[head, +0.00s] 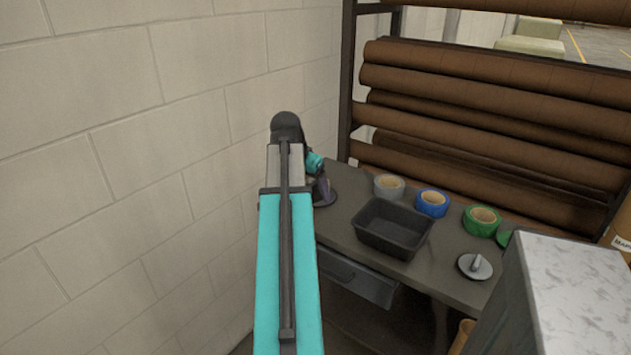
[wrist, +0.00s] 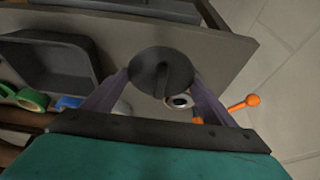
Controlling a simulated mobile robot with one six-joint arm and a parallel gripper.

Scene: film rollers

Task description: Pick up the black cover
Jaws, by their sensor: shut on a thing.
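The black cover (wrist: 150,66) is a dark round disc with a raised bar across it. In the wrist view it sits between the two purple-grey fingers of my gripper (wrist: 162,82), which is shut on it. In the head view the black cover (head: 326,196) shows as a dark disc at the left end of the workbench, below my gripper (head: 319,186), partly hidden by my arm. I cannot tell whether it touches the bench top.
The workbench (head: 340,232) holds a black tray (head: 366,241), grey (head: 389,187), blue (head: 432,203) and green (head: 482,220) tape rolls, and a grey disc with a handle (head: 475,266). Brown film rollers (head: 480,80) stand behind. A block wall (head: 140,150) is close on the left.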

